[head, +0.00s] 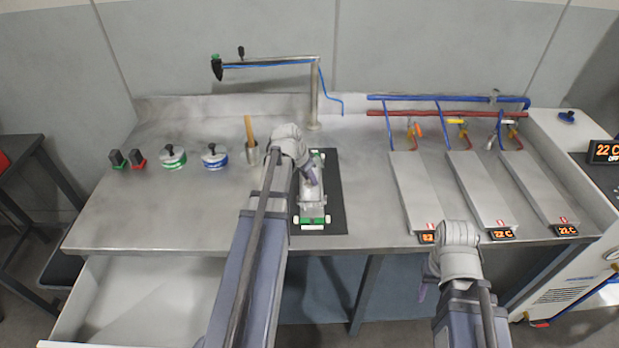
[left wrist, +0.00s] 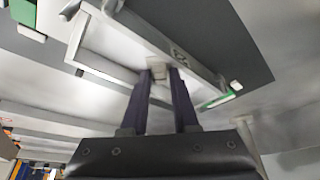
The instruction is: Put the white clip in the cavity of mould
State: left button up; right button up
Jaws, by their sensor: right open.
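The mould (head: 312,200) is a pale grey, long open box with green ends. It lies on a black mat (head: 336,213) in the middle of the bench, and it fills the upper part of the left wrist view (left wrist: 103,66). My left gripper (head: 309,174) points down over the mould. In the left wrist view its two dark fingers (left wrist: 161,76) are close on a small white clip (left wrist: 156,70) at their tips, over the mould's cavity. I cannot tell whether the clip touches the floor of the cavity. My right gripper (head: 422,292) is open, low at the bench's front edge, mostly hidden by its wrist.
A metal cup with a wooden handle (head: 249,130) stands left of the mould, near two round tins (head: 215,157). Metal plates (head: 417,190) with temperature displays lie at right. A metal stand (head: 314,100) rises behind. An open drawer (head: 140,300) is at front left.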

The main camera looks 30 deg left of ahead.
pick_arm(q)
jog(key=p+v, duration=1.1)
jog(key=v, duration=0.1)
jog(key=shift+r, duration=0.15)
jog(key=s+d+g, duration=0.1)
jog(key=s+d, duration=0.3)
jog(key=d, duration=0.7)
jog(key=s+d+f+g+y, duration=0.1)
jog(key=s+d, duration=0.4)
jog(key=d, duration=0.6)
jog(key=s+d+m+g+y, duration=0.1)
jog(key=s+d, duration=0.3)
jog(key=d, duration=0.7)
jog(key=shift+s+f+g, duration=0.3)
jog(key=shift+s+g, duration=0.05)
jog(key=shift+g, duration=0.45)
jog(key=shift+a, duration=0.15)
